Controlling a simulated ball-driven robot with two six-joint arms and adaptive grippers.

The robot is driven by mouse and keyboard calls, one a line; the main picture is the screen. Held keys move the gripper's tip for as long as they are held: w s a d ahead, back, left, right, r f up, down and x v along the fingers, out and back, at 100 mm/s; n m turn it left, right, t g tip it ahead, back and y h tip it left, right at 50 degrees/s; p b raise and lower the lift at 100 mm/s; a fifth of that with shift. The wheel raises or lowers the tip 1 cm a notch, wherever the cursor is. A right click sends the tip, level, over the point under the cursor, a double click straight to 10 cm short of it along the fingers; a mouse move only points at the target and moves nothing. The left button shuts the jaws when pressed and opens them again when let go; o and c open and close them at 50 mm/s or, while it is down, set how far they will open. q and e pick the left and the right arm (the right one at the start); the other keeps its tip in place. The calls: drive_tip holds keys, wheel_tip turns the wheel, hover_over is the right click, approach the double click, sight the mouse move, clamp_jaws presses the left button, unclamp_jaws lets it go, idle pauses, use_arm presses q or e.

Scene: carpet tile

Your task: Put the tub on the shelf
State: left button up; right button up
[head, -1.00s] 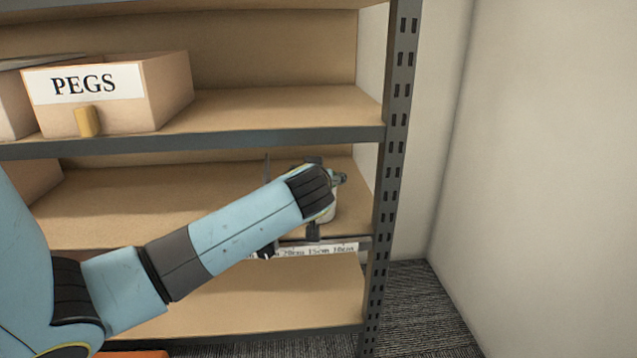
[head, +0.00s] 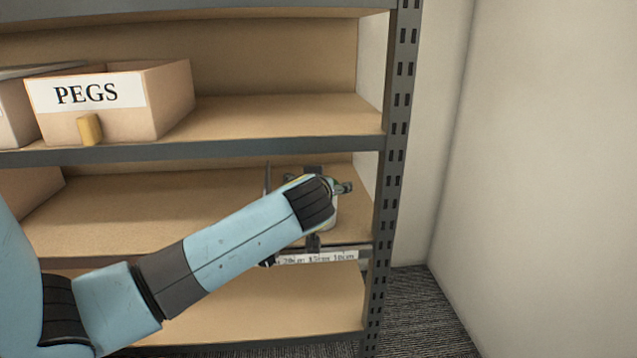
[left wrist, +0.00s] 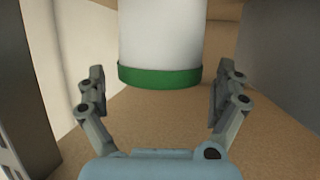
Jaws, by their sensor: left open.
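The tub (left wrist: 162,35) is white with a green band (left wrist: 160,77) and fills the upper middle of the left wrist view. My left gripper (left wrist: 162,75) is open, with a finger to each side of the tub and a visible gap at both sides. In the head view only a white sliver of the tub (head: 333,218) shows; my wrist hides the rest. My left gripper (head: 314,205) is there at the right end of the middle shelf (head: 160,205). Whether the tub rests on the board is hidden. My right gripper is not in view.
A grey perforated upright (head: 392,160) stands just right of my wrist. A shelf board (head: 230,150) runs above, bearing a PEGS box (head: 165,105) at left. A strip with centimetre marks (head: 335,257) is on the shelf's front edge. The shelf left of my wrist is mostly bare.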

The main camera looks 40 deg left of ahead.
use_arm(q)
drive_tip(key=p+v, duration=0.2)
drive_tip(key=v, duration=0.8)
drive_tip(key=shift+s+r+p, duration=0.2)
drive_tip(key=shift+p, duration=0.2)
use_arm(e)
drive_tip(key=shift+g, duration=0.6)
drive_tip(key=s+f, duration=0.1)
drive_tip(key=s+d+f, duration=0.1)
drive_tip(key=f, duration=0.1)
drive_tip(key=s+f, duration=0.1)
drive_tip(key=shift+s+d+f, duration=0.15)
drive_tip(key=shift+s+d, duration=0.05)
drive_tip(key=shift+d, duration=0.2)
use_arm(q)
drive_tip(key=shift+d, duration=0.15)
